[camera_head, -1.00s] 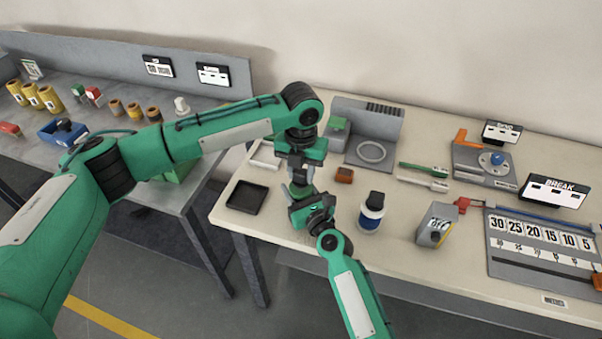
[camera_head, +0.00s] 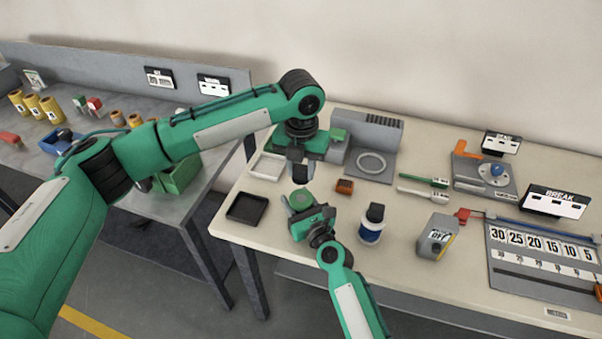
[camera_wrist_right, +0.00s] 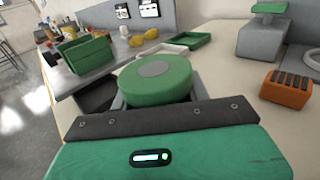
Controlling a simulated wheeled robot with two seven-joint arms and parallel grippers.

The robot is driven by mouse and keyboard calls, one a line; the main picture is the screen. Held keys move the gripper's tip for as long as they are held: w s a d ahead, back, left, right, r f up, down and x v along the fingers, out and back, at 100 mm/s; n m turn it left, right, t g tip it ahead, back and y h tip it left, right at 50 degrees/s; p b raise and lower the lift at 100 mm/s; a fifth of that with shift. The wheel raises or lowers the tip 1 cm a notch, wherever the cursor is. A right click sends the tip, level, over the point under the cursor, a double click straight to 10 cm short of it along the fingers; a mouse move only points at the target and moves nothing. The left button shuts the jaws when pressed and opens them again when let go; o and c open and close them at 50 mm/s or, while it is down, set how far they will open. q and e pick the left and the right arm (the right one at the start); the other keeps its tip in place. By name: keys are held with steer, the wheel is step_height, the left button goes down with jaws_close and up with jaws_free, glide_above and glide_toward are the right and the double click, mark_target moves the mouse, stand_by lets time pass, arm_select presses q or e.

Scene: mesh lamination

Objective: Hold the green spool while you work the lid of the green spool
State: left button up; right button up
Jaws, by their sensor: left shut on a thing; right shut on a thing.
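The green spool (camera_head: 301,199) is upright in my right gripper (camera_head: 313,216), low over the front of the cream table. In the right wrist view the spool (camera_wrist_right: 157,80) shows a round green top with a grey centre, and its sides are mostly hidden by the gripper. My left gripper (camera_head: 300,160) is above the spool, pointing down. It is shut on a small dark grey piece, which looks like the lid (camera_head: 300,174) of the green spool. The lid appears lifted clear of the spool, with a gap between them.
A black tray (camera_head: 247,209) lies left of the spool, and a white tray (camera_head: 267,166) lies behind. An orange block (camera_head: 345,186), a blue-and-white spool with dark lid (camera_head: 372,222) and a grey box (camera_head: 436,236) stand to the right. A grey fixture (camera_head: 371,144) stands at the back.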

steer(key=o, duration=1.5)
steer(key=shift+c, duration=0.2)
steer(key=v, duration=1.2)
